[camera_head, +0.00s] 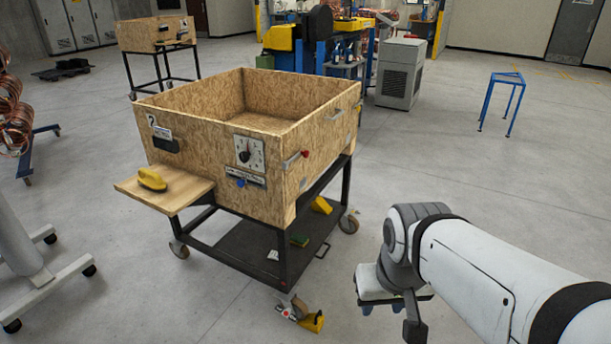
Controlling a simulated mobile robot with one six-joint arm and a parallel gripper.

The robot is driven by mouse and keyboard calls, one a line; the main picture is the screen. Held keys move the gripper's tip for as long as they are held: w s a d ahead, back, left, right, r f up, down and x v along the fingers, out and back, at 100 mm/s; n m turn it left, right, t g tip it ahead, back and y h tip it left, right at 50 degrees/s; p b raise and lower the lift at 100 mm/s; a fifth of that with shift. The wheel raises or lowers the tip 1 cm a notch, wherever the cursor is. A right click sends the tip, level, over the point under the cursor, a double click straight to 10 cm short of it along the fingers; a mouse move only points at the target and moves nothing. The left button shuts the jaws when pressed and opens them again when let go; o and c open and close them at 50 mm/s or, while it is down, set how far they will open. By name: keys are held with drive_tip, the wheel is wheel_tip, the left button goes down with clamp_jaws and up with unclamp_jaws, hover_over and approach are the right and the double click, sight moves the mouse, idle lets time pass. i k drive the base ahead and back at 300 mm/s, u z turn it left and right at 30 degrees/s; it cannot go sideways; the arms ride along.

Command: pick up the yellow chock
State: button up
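A yellow wedge-shaped chock (313,322) lies on the floor against the front caster of the wooden crate cart. A second yellow block (321,205) shows at the lower shelf's far right side; I cannot tell its exact shape. A rounded yellow object (152,179) sits on the small wooden side shelf (180,197). My gripper (392,316) is at the lower right, pointing down, to the right of the floor chock and apart from it. Its fingers look spread, with nothing seen between them. Part of the gripper is hidden by the arm's wrist.
The open, empty wooden crate (215,145) stands on a dark wheeled frame. A blue stand (501,98) is farther back. Open grey floor (480,185) lies right of the cart.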

sight(320, 204)
drive_tip(key=i, duration=0.85)
drive_tip(key=z, duration=0.05)
drive_tip(key=k, duration=0.6)
drive_tip(key=z, duration=0.7)
drive_tip(key=i, duration=0.95)
drive_tip(key=z, duration=0.4)
drive_tip(key=i, duration=1.25)
drive_tip(key=u, duration=0.75)
drive_tip(key=k, duration=0.65)
drive_tip(key=u, duration=0.7)
drive_tip(key=i, duration=0.1)
drive_tip(key=z, duration=0.55)
